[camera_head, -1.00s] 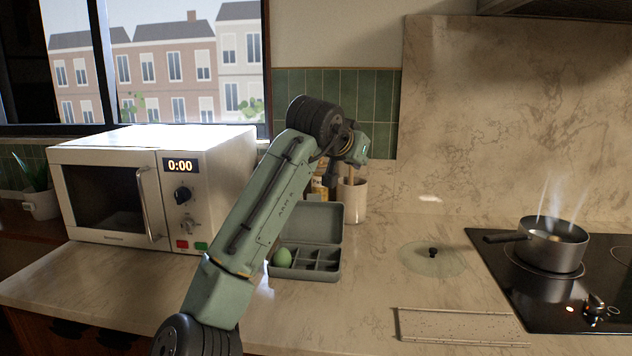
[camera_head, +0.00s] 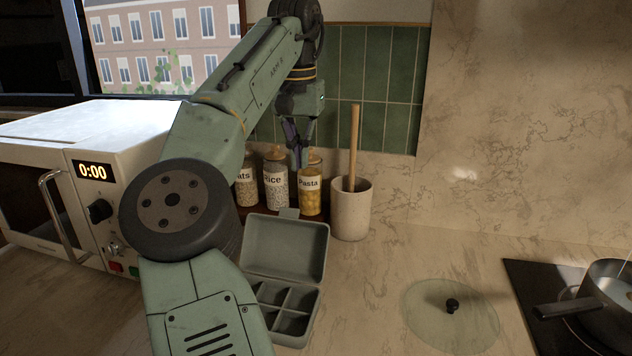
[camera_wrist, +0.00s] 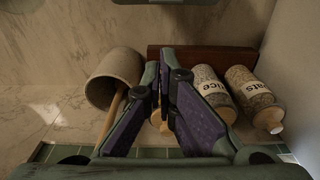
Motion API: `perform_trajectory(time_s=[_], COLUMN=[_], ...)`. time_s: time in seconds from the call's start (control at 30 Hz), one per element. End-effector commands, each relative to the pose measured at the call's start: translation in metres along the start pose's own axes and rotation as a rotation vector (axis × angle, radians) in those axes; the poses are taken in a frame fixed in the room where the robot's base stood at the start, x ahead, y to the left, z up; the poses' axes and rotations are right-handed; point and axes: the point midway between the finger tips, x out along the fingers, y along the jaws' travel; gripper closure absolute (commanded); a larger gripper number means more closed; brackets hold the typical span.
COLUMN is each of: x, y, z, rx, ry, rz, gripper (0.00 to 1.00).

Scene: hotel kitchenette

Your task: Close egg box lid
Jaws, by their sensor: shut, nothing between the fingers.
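The grey-green egg box (camera_head: 316,308) sits on the counter in the head view, partly hidden by my arm. Its lid (camera_head: 285,248) is open, standing up at the back of the box. The compartments that show look empty; the left part of the box is hidden. In the wrist view my gripper's purple-padded fingers (camera_wrist: 165,62) meet at the tips; I cannot make out the box there.
The rice jar (camera_head: 276,185) and oats jar (camera_head: 246,190) stand on a brown shelf behind the box. A utensil crock (camera_head: 350,212) with a wooden handle is right of the lid. A microwave (camera_head: 85,160) is left; a glass pot lid (camera_head: 425,305) and hob pan (camera_head: 600,310) are right.

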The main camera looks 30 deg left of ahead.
Motion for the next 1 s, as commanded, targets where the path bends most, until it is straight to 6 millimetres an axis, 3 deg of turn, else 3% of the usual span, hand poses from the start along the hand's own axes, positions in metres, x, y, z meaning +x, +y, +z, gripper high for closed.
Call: perform_trajectory(time_s=[0.23,0.67,0.73,1.0], x=[0.019,0.103,0.087,0.075], y=[0.000,-0.001,-0.002,0.000], z=[0.001,0.001,0.012,0.030], rx=[0.002,0.000,-0.002,-0.001], ry=[-0.003,-0.002,0.002,0.001], rz=[0.003,0.000,-0.006,-0.002], gripper=[1.00,1.00,1.00,1.00])
